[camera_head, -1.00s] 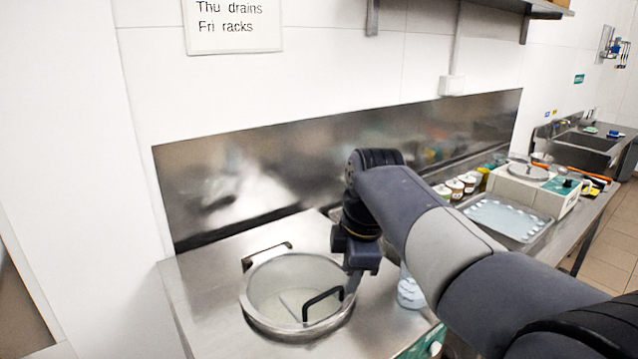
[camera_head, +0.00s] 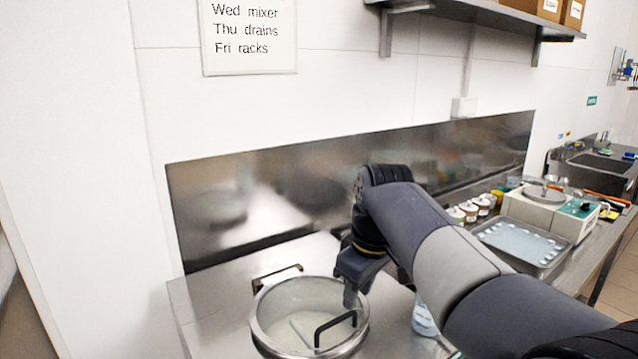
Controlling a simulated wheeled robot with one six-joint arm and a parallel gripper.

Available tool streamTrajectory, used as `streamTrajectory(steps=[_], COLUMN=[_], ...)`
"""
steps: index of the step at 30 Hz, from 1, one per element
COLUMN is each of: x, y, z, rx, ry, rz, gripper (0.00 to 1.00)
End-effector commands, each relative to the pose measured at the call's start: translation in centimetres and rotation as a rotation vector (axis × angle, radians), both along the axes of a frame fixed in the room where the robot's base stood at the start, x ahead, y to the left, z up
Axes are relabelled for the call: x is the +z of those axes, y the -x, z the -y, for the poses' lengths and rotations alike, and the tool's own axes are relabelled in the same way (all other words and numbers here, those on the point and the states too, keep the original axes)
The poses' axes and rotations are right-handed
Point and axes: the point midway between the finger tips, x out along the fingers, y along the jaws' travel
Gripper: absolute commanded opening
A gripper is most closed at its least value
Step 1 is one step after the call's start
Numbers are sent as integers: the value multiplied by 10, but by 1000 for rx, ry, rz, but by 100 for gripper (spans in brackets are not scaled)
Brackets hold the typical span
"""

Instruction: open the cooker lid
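The cooker is a round steel pot set in the counter, with a clear glass lid (camera_head: 290,312) in a steel rim on top. The lid lies flat on it. A black bar handle (camera_head: 334,326) stands up on the lid, and another black handle (camera_head: 277,274) sits at the cooker's back left edge. My gripper (camera_head: 350,300) points down over the right part of the lid, at the right end of the lid handle. Whether it touches the handle is unclear. The fingers are seen edge-on, so their opening does not show.
A pale container (camera_head: 423,318) stands right of the cooker, close to my arm. A metal tray (camera_head: 518,243), several small jars (camera_head: 470,210) and a white-and-green scale (camera_head: 548,212) are farther right. A steel backsplash (camera_head: 270,205) rises behind. The counter left of the cooker is clear.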

Motion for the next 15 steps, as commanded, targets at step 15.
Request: streamTrajectory(steps=[15], x=[0], y=[-1], z=[0], rx=[-115], ry=[-23], rz=[-14], gripper=[33])
